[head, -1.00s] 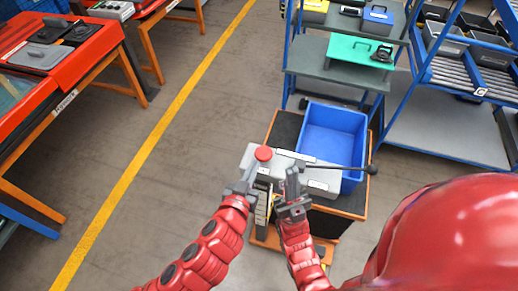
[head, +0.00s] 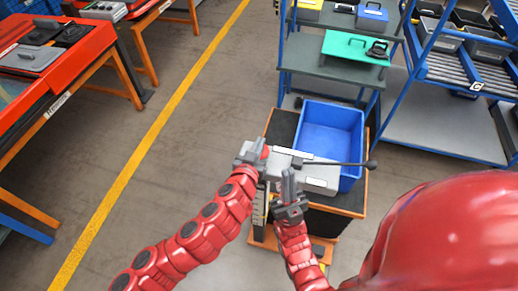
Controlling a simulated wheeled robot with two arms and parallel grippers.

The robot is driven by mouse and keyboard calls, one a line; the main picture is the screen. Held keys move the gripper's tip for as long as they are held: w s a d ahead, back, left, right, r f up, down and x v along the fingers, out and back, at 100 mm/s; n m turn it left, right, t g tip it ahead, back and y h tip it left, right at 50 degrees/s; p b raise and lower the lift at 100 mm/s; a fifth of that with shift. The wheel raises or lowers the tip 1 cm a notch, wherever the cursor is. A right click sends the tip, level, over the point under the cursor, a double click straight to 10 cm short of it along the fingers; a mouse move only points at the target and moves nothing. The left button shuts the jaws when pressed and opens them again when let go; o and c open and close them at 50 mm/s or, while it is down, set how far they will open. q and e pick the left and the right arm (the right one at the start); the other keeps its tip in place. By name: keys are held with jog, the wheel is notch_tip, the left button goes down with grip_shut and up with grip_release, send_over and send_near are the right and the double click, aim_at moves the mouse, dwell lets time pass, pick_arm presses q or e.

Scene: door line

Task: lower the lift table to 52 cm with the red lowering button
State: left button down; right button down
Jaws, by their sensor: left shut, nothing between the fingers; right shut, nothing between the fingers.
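The lift table (head: 350,201) has a dark top with an orange edge and carries a blue crate. A grey control box (head: 318,178) sits at its near side, with a black lever (head: 345,164) reaching right. The red lowering button (head: 265,153) is at the box's left end, mostly hidden by my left gripper. My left gripper (head: 251,153) is shut and empty, over or against the button; I cannot tell whether it presses it. My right gripper (head: 289,186) is shut and empty, in front of the box. A scale strip (head: 260,205) shows below the button, partly covered.
The blue crate (head: 333,130) stands on the table. A blue-framed shelf trolley (head: 335,65) is behind, and a roller rack (head: 445,120) at right. Red-topped benches (head: 50,75) stand at left. The floor by the yellow line (head: 150,150) is clear.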

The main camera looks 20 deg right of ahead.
pick_arm(q)
jog(key=shift+s+a+f, duration=0.1)
jog(key=shift+f, duration=1.5)
jog(key=shift+f, duration=0.1)
